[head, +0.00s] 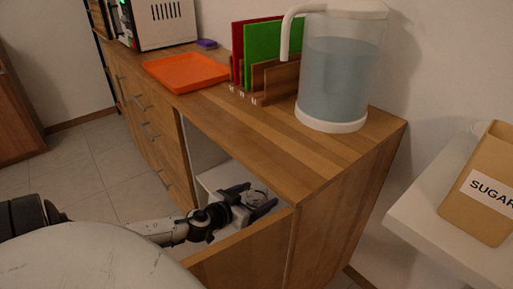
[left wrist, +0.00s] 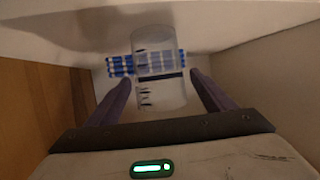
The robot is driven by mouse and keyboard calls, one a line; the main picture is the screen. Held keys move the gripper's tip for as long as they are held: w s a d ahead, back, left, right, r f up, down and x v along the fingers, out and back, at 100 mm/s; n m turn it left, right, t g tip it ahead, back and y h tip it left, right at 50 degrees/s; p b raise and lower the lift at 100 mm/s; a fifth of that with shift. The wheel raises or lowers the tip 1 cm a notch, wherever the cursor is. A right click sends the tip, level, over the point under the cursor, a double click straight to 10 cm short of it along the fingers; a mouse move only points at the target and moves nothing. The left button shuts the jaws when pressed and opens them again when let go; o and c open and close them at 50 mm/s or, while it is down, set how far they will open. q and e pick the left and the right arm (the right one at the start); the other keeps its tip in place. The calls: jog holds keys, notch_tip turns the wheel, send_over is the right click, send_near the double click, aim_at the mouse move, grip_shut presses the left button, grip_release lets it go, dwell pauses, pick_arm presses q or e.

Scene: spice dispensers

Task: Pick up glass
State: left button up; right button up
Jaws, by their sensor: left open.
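A clear glass (left wrist: 158,92) shows in the left wrist view, standing out between my fingers, with dark markings on its side. My left gripper (left wrist: 160,84) is open, with one dark finger on each side of the glass. I cannot tell whether the fingers touch it. In the head view the left gripper (head: 251,198) is inside the open drawer of the wooden counter, and the glass is hard to make out there. My right gripper is out of view.
White drawer walls (left wrist: 245,68) and a wooden panel (left wrist: 50,95) lie close around the gripper. Blue-and-white striped items (left wrist: 120,66) are behind the glass. The countertop (head: 290,150) above holds a water pitcher (head: 340,75), cutting boards (head: 262,55) and an orange tray (head: 186,72).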

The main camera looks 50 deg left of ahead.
pick_arm(q)
jog(key=c, duration=1.2)
